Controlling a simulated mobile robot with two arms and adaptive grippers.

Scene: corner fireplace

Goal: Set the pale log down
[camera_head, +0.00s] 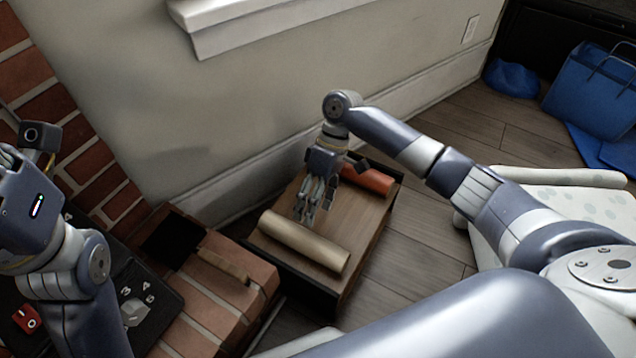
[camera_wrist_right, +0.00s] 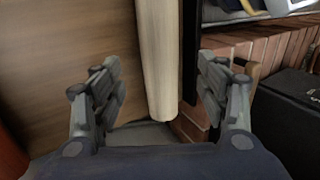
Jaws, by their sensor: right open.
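The pale log (camera_head: 304,243) lies along the front left side of a low wooden-topped stand (camera_head: 345,225) with dark edges. It also shows in the right wrist view (camera_wrist_right: 158,55), its near end between the spread fingers. My right gripper (camera_head: 314,208) is open, fingers pointing down by the log's far side; it is not closed on it. It shows open in the right wrist view too (camera_wrist_right: 160,95). My left arm is at the left edge, but its fingers are not in view.
A red-orange roll (camera_head: 368,180) lies at the stand's far end. A brick hearth (camera_head: 215,295) with a wooden-handled tool (camera_head: 224,265) and a black case (camera_head: 150,300) are left. A pale cushion (camera_head: 560,205) and blue bag (camera_head: 590,92) are right. Floor between is clear.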

